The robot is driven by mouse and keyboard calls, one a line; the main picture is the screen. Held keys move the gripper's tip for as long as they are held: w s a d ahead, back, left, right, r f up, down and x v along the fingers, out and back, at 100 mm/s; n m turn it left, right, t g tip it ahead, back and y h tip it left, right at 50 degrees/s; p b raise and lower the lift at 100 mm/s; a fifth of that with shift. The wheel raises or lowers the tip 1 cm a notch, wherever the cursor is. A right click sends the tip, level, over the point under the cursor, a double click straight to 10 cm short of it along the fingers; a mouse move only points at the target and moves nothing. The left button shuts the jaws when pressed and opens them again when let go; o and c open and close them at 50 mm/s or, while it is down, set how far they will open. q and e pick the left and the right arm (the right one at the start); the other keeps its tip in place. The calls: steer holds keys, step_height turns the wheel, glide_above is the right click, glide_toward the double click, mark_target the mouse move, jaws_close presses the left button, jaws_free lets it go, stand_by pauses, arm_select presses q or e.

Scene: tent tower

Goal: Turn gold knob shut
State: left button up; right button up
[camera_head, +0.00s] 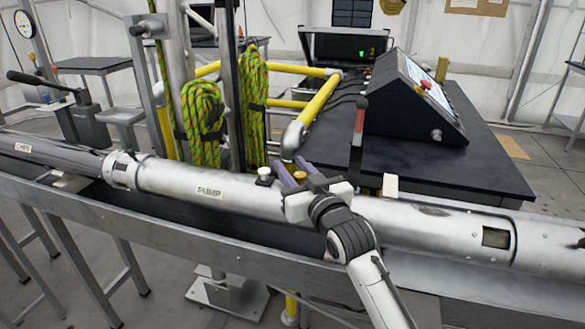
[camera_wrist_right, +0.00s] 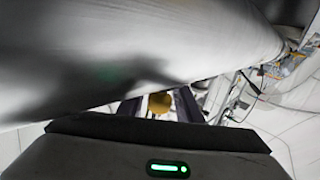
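The gold knob (camera_wrist_right: 160,102) shows in the right wrist view as a small round gold shape beyond my fingers and between them. My right gripper (camera_wrist_right: 160,105) is open, with a finger on each side of the knob and gaps left between. In the head view my right gripper (camera_head: 291,172) reaches over the silver tube marked PUMP (camera_head: 208,186), purple fingers pointing to the far side. A pale-topped knob (camera_head: 264,174) stands on the tube just left of the fingers. My left gripper is not in view.
The tube lies along a grey metal trough (camera_head: 130,215). A dark table (camera_head: 440,165) with a sloped control console (camera_head: 408,100) stands behind at right. A red-handled lever (camera_head: 359,120) stands upright right of my gripper. Yellow pipes (camera_head: 315,105) and coiled green ropes (camera_head: 203,112) stand behind.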

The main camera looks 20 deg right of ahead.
jaws_close()
steer(key=shift+d+r+m+h, duration=0.1)
steer(key=shift+m+h, duration=0.5)
steer(key=shift+h, duration=0.2)
steer(key=shift+d+h, duration=0.15)
steer(key=shift+h, duration=0.35)
steer(key=shift+o, duration=1.4)
jaws_free()
step_height(320, 180, up, 10)
steer(key=shift+p, duration=0.3)
